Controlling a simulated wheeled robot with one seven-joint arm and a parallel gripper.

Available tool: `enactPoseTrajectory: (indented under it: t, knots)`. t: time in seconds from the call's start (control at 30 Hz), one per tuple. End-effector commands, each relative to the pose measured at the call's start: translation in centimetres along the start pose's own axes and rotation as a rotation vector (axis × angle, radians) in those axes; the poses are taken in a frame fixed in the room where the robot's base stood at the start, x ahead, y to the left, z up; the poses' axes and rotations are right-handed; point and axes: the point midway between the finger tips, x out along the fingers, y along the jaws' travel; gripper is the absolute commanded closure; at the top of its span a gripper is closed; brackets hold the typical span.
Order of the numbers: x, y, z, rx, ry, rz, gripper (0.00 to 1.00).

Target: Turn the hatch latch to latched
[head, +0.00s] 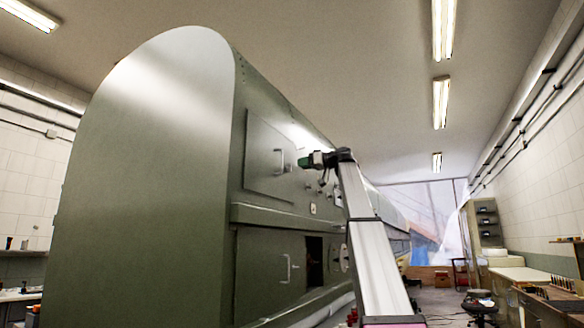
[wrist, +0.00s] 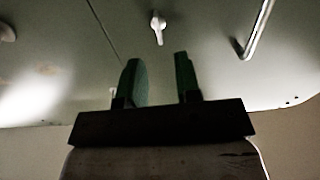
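The hatch latch (wrist: 158,26) is a small pale lever on the green skin. In the wrist view it is at the top centre, its narrow end pointing down in the picture. My gripper (wrist: 160,66) has two green fingers spread apart with nothing between them. The latch lies beyond the fingertips, roughly in line with the gap, and appears apart from them. In the head view my gripper (head: 302,162) is beside the upper hatch panel (head: 262,150), close to its right edge. The latch cannot be made out clearly there.
A bar handle (wrist: 258,30) stands out from the skin to the right of the latch; a handle (head: 281,160) also shows on the upper hatch. Below are a ledge (head: 270,217), a lower door (head: 272,268) and a dark opening (head: 314,262). The floor at right is partly clear.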

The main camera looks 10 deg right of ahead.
Motion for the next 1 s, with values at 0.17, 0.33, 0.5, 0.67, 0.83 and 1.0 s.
enactPoseTrajectory:
  t: [0.17,0.33,0.5,0.67,0.83,1.0]
  knots:
    - [3.1,0.0,-0.1,0.0,0.001,-0.002,0.69]
    - [4.9,0.1,-0.1,0.0,0.0,0.0,0.69]
    - [5.6,0.0,0.0,0.0,0.001,0.001,0.69]
    - [5.6,0.0,0.0,0.0,0.001,0.001,0.69]
    - [5.6,0.0,0.0,0.0,0.001,0.001,0.95]
    - [5.6,0.0,0.0,0.0,0.001,0.001,1.0]
